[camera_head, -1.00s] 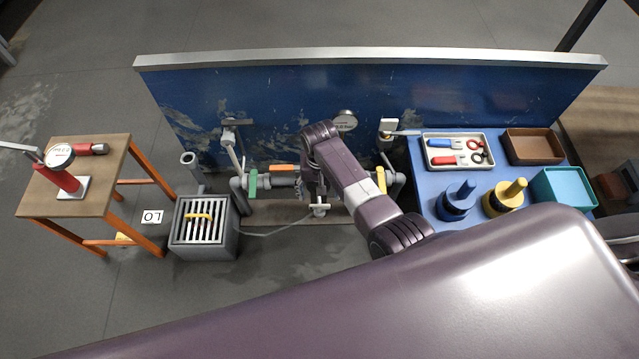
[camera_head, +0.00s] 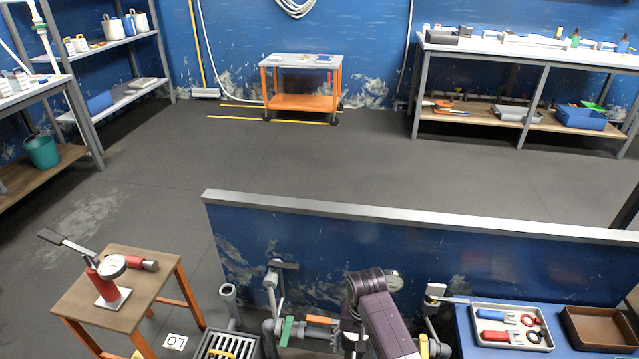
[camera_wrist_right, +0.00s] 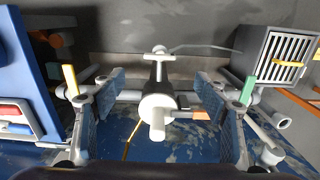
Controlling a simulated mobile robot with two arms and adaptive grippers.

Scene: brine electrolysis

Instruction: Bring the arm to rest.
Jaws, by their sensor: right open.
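My right arm (camera_head: 385,325) shows at the bottom of the head view, bent down in front of the low blue panel, over the pipework. Its gripper is hidden there by the arm and the picture edge. In the right wrist view my right gripper (camera_wrist_right: 160,88) is open, its two fingers apart on either side of a pale grey pipe fitting (camera_wrist_right: 157,104) with a T-shaped top. Nothing is seen clamped between the fingers; whether they touch the fitting cannot be told. My left gripper is in neither view.
The blue panel (camera_head: 430,235) stands behind the pipes. A green-handled valve (camera_head: 286,330) is beside the arm. A wooden stand with a red hand pump (camera_head: 105,285) is left, a grated box (camera_head: 228,346) nearby. A tool tray (camera_head: 512,342) lies right. Floor beyond the panel is clear.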

